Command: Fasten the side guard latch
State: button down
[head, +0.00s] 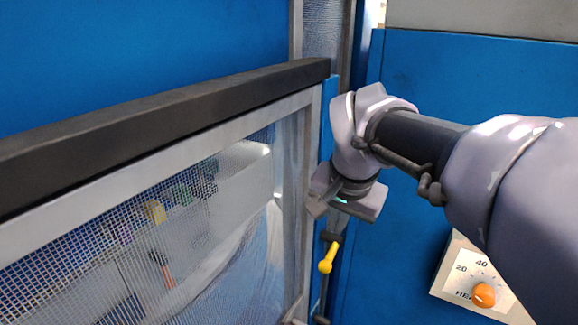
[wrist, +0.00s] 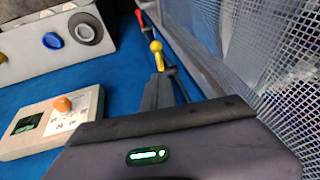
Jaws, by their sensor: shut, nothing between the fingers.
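The side guard (head: 150,190) is a grey-framed mesh panel with a black top rail on the left of the head view. Its mesh (wrist: 260,60) fills the right of the wrist view. The latch, with a yellow ball-ended handle (head: 327,262), sits on the upright at the guard's right edge. The yellow ball also shows in the wrist view (wrist: 156,47), just beyond my fingertips. My gripper (head: 333,232) is shut and empty, close above the yellow handle. Whether it touches the handle is unclear. The latch's catch is partly hidden by my fingers.
A control box with an orange knob (head: 484,295) is on the blue panel at lower right. A red knob (wrist: 140,15) lies farther along the guard's edge. A grey panel with a blue button (wrist: 52,40) is at upper left of the wrist view. Blue panel between is clear.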

aim_at(330, 257)
jog(key=x, duration=1.3)
jog(key=shift+s+d+f, duration=0.15)
jog(key=shift+f, duration=0.3)
jog(key=shift+f+b, duration=0.1)
jog(key=shift+b, duration=0.35)
